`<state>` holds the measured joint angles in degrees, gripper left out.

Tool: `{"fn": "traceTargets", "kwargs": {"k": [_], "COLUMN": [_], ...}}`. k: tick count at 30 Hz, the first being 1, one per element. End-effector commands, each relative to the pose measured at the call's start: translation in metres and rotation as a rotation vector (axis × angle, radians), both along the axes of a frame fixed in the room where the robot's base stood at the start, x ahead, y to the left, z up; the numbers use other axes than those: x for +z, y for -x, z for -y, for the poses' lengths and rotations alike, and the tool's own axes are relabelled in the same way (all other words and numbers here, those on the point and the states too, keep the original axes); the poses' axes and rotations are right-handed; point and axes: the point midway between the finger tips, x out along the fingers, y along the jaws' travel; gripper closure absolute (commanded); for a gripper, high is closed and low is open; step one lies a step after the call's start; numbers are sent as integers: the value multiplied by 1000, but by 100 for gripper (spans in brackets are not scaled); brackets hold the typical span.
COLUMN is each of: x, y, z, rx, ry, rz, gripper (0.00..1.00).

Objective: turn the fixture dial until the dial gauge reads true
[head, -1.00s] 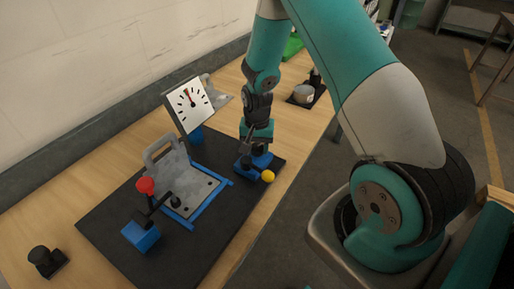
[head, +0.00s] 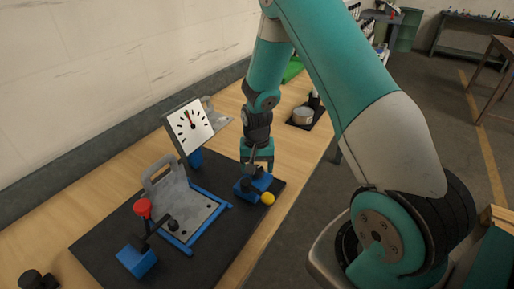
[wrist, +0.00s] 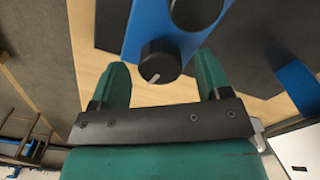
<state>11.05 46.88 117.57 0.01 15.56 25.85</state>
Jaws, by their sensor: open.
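The dial gauge (head: 189,126) has a white square face with black ticks. Its red needle points up and slightly left in the head view. The fixture dial (wrist: 160,62) is a black round knob with a white mark, on a blue block (wrist: 170,25). My gripper (wrist: 162,78) is open in the wrist view, with the knob between its two green fingers and a gap on each side. In the head view my gripper (head: 256,168) is over the blue block at the plate's right side, and the knob is hidden there.
A grey plate with a handle (head: 185,200) lies in a blue frame on the dark mat (head: 110,225). A red-ball lever (head: 142,207) stands at the near left. A yellow ball (head: 267,198) sits beside my gripper.

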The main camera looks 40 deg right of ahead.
Motion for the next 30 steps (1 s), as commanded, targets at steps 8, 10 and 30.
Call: {"fn": "traceTargets", "kwargs": {"k": [8,10,30], "x": [59,77,167], "y": [-1,-1,0], "z": [0,0,0], "rx": [0,0,0], "ry": [2,2,1], "rz": [10,10,1], "gripper": [29,29,29]}}
